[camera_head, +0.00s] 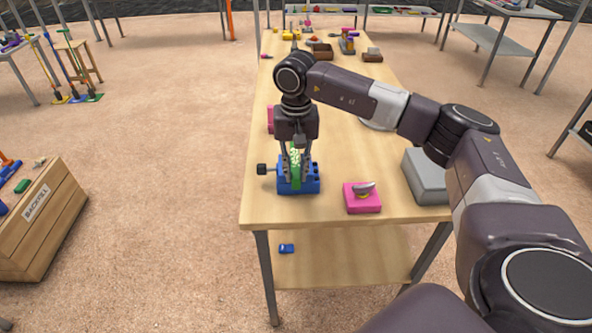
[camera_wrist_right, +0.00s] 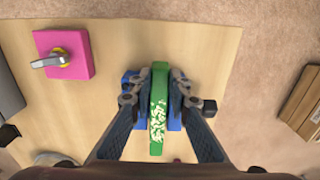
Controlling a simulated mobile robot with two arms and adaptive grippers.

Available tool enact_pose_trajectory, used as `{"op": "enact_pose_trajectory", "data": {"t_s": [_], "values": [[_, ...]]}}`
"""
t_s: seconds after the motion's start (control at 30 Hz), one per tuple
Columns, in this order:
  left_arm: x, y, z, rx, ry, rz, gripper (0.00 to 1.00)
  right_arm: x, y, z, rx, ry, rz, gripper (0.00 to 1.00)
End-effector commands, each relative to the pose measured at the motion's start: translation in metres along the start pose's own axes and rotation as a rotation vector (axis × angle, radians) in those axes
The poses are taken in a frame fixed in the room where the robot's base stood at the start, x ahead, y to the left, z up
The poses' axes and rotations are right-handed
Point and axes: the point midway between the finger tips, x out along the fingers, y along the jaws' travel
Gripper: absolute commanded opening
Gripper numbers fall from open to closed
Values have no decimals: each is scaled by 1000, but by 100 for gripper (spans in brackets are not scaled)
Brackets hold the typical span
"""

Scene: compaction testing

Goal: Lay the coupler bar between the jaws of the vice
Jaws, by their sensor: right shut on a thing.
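The vice (camera_head: 312,186) is blue with a dark knob on its left side and stands near the front left corner of the table. It also shows in the right wrist view (camera_wrist_right: 133,110), partly hidden by the fingers. The coupler bar (camera_wrist_right: 158,105) is green with a pale speckled patch. It sits at the vice, long side along the jaw gap, and shows in the head view too (camera_head: 295,170). My right gripper (camera_wrist_right: 160,83) points straight down and is shut on the bar. I cannot tell whether the bar rests on the vice's floor. My left gripper is out of view.
A pink block (camera_head: 362,203) with a grey lever stands right of the vice. A grey box (camera_head: 424,178) is at the table's right edge. Bare wood of the table (camera_head: 275,212) lies in front. Several small items are at the far end.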

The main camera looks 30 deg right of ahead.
Motion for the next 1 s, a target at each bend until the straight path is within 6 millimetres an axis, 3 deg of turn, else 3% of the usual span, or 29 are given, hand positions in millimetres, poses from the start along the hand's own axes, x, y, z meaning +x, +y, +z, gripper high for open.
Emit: {"op": "enact_pose_trajectory", "data": {"t_s": [0.67,0.7,0.87,1.0], "values": [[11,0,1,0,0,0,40,14,0,0,0,2,-1,0],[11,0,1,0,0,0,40,14,0,0,0,2,-1,18],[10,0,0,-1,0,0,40,13,0,0,0,1,-1,36],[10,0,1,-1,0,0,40,14,0,0,0,1,-1,37]]}}
